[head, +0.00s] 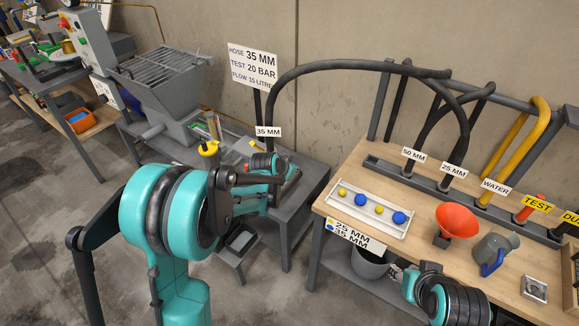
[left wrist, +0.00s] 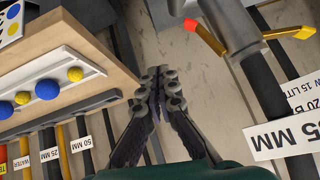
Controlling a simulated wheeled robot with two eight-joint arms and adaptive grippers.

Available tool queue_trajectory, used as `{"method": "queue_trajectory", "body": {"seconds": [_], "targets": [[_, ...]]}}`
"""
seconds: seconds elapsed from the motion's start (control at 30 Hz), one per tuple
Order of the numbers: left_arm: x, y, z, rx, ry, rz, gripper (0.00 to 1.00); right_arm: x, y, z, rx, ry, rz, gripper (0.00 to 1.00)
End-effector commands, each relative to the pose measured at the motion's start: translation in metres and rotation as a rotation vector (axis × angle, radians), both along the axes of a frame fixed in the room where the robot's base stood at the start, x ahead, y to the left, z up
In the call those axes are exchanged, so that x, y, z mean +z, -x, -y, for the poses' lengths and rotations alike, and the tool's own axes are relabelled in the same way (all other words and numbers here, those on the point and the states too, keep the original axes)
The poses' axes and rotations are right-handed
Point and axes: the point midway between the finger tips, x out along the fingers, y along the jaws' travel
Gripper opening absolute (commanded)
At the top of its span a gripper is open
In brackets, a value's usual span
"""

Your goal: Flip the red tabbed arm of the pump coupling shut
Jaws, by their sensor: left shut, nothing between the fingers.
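In the left wrist view, the pump coupling (left wrist: 238,14) is the grey cylinder at the top right, joined to a dark hose. In the head view, my left wrist covers most of the coupling, and the fingertips cannot be made out.
A grey hopper machine (head: 165,85) stands behind my left arm. A black hose (head: 330,66) arches from the 35 MM sign toward the hose rack.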

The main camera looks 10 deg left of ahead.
Motion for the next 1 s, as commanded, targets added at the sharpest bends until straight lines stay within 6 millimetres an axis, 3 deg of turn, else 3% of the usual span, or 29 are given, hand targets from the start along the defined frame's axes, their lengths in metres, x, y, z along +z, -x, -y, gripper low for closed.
{"method": "queue_trajectory", "body": {"seconds": [0.2,0.4,1.0], "targets": [[0.027,0.042,0.012,-0.001,0.001,0.001,0.00,0.018,0.000,0.000,0.000,0.000,0.000,0.40],[0.037,0.063,0.017,0.001,0.000,0.001,0.00,0.024,0.000,0.000,0.000,0.000,0.000,0.40],[0.039,0.067,0.018,0.000,0.000,0.000,0.00,0.025,0.000,0.000,0.000,0.000,0.000,0.40]]}}
